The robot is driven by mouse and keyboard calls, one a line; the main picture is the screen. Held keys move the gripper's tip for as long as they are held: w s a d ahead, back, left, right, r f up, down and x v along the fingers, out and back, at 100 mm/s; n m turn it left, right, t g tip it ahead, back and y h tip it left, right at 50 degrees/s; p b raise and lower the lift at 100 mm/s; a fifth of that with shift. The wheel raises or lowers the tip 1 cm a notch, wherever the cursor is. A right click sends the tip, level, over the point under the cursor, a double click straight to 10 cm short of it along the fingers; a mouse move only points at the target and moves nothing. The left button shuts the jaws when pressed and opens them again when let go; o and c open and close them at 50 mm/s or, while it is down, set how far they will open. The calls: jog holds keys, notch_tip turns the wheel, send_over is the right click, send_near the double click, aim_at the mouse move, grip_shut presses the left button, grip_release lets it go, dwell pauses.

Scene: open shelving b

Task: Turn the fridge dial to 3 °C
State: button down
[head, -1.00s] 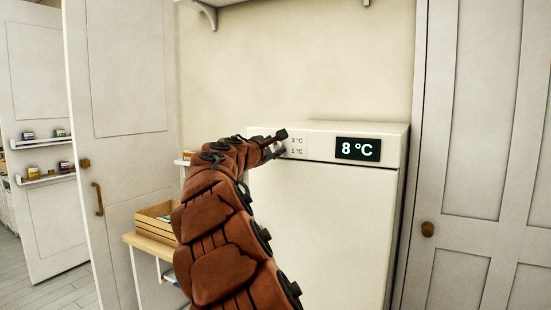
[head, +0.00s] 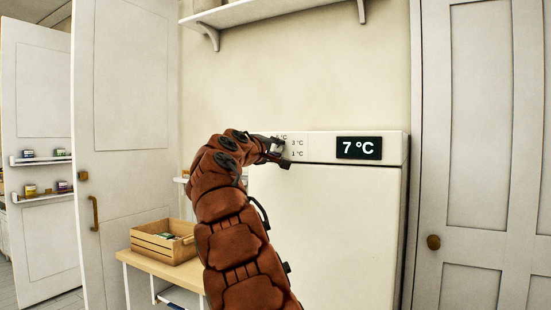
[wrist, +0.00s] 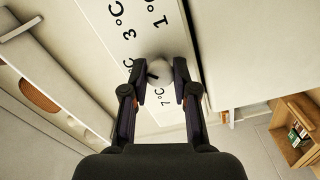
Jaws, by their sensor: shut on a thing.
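The white fridge (head: 325,235) stands against the back wall, and its dark display (head: 359,148) reads 7 °C. The round pale dial (wrist: 159,71) with a dark pointer mark shows in the wrist view between my fingers. Printed labels for 1 °C, 3 °C (wrist: 125,22) and 7 °C surround it on the panel. The dark pointer is partly hidden by a finger and its exact direction is hard to tell. My gripper (wrist: 160,84) is shut on the dial, one finger on each side. In the head view my gripper (head: 277,150) hides the dial.
A wooden crate (head: 151,242) with small items sits on a low table (head: 142,263) left of the fridge. A wall shelf (head: 265,14) hangs above. A cabinet door (head: 480,170) closes off the right side. A tall door (head: 125,180) stands at left.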

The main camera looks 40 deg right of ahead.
jog(key=shift+m+b, duration=0.55)
jog(key=shift+m, duration=0.45)
jog(key=c, duration=0.9)
grip_release()
jog(key=shift+a, duration=0.2)
jog(key=v, duration=1.1)
jog(key=shift+a, duration=0.35)
jog(key=shift+s, duration=0.1)
